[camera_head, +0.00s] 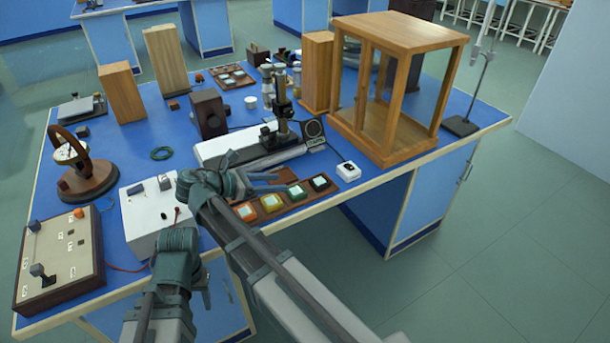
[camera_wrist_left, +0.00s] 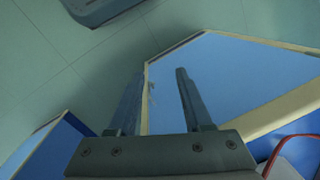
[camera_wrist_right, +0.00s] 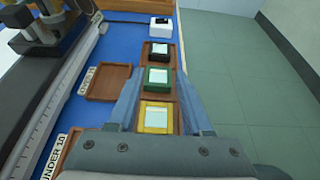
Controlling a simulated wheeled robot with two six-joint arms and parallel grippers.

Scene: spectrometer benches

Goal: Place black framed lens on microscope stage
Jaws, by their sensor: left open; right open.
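The black framed lens (camera_head: 320,183) with a pale square pane lies at the right end of a row of framed lenses on the table's front edge. It also shows in the right wrist view (camera_wrist_right: 159,49), beyond the fingertips. The microscope (camera_head: 281,108) has a dark upright tube over a long white and grey base behind the row; which part is its stage is unclear. My right gripper (camera_head: 284,180) is open and empty, above the row left of the black lens. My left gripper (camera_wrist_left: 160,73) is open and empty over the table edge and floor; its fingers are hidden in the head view.
Green (camera_wrist_right: 157,78), yellow (camera_wrist_right: 157,116) and orange (camera_head: 246,212) framed lenses sit in the row. An empty labelled wooden tray (camera_wrist_right: 108,82) lies beside it. A white box (camera_head: 348,171) and a wooden cabinet (camera_head: 345,125) stand right. A white control box (camera_head: 150,215) stands left.

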